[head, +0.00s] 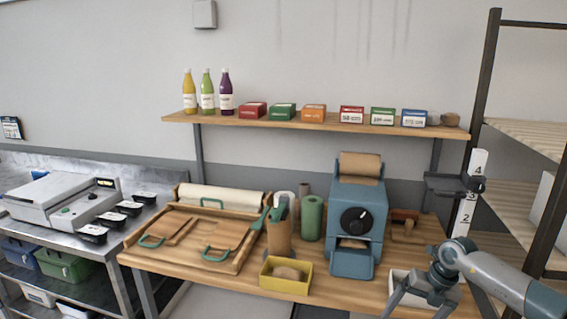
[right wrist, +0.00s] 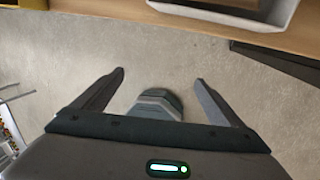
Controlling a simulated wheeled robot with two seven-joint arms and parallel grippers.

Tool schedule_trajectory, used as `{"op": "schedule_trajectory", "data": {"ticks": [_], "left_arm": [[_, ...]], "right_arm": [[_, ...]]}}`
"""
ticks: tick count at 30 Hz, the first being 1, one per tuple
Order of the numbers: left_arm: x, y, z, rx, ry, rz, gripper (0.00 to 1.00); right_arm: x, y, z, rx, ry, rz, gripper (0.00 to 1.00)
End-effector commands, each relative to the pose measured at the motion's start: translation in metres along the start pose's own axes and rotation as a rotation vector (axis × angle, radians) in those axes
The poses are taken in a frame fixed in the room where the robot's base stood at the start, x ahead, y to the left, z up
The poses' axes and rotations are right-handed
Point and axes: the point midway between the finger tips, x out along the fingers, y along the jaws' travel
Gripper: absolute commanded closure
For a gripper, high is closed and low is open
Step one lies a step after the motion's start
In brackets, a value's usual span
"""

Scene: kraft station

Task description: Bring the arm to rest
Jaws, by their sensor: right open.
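My right arm (head: 500,275) comes in from the lower right in the head view. Its gripper (head: 418,300) is in front of the bench's right front edge, partly covering a white tray there. In the right wrist view the gripper (right wrist: 158,78) has its two fingers spread wide, with nothing held between them and grey floor beyond. My left arm and gripper are not in view.
The wooden bench (head: 350,292) holds a yellow bin (head: 285,283), a blue dispenser (head: 357,215) and the white tray (head: 398,276). The tray also shows at the top of the right wrist view (right wrist: 235,18). A dark-framed rack (head: 487,70) stands right.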

Motion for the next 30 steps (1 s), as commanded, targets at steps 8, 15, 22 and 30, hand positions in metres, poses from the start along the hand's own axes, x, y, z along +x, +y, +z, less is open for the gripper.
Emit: {"op": "schedule_trajectory", "data": {"ticks": [8, 15, 22, 30], "left_arm": [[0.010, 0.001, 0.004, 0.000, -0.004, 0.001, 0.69], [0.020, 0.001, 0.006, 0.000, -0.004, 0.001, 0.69], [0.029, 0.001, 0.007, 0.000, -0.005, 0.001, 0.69], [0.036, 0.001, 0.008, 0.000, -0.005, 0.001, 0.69]], "right_arm": [[0.093, 0.071, -0.030, 0.121, 0.085, 0.387, 0.09], [0.178, 0.114, -0.044, 0.466, 0.082, 0.805, 0.09], [0.275, 0.073, -0.061, 0.970, -0.015, 1.018, 0.09], [0.391, -0.029, -0.129, 1.526, -0.158, 0.983, 0.09]]}}
